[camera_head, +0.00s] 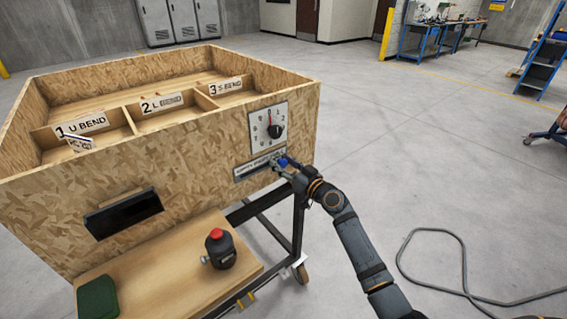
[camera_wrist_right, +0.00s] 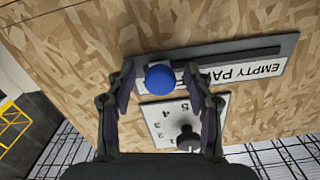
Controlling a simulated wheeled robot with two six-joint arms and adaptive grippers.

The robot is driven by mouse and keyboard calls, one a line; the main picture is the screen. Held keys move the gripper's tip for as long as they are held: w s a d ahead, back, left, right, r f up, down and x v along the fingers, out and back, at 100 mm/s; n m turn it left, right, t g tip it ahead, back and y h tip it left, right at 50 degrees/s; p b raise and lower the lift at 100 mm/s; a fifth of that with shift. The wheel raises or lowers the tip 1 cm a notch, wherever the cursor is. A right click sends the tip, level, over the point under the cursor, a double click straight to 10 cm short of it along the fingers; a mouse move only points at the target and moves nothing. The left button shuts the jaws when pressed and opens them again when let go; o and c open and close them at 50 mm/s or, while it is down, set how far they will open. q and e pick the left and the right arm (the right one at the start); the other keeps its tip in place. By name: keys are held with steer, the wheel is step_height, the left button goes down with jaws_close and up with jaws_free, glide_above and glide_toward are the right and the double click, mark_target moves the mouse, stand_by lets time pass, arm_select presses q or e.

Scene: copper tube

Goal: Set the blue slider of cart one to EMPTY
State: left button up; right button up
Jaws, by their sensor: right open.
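The cart one box (camera_head: 190,165) is chipboard with a slider plate (camera_head: 254,168) low on its front right. The blue slider knob (camera_head: 283,161) is at the right end of that plate, away from the EMPTY end at the left. My right gripper (camera_head: 286,166) is at the knob. In the right wrist view the blue knob (camera_wrist_right: 160,78) sits between the two open fingers of my right gripper (camera_wrist_right: 160,90), and the EMPTY lettering (camera_wrist_right: 262,70) is to the right. The knob covers part of the label. I cannot tell whether a finger touches it. My left gripper is not in view.
A dial plate (camera_head: 268,126) with a black knob is just above the slider. A black slot (camera_head: 124,213) is on the front. A red-topped button (camera_head: 220,248) and a green object (camera_head: 97,297) are on the lower shelf. A cable (camera_head: 440,285) lies on the floor at right.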

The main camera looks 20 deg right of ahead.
steer(key=shift+w, duration=0.1)
jaws_close()
stand_by(0.3)
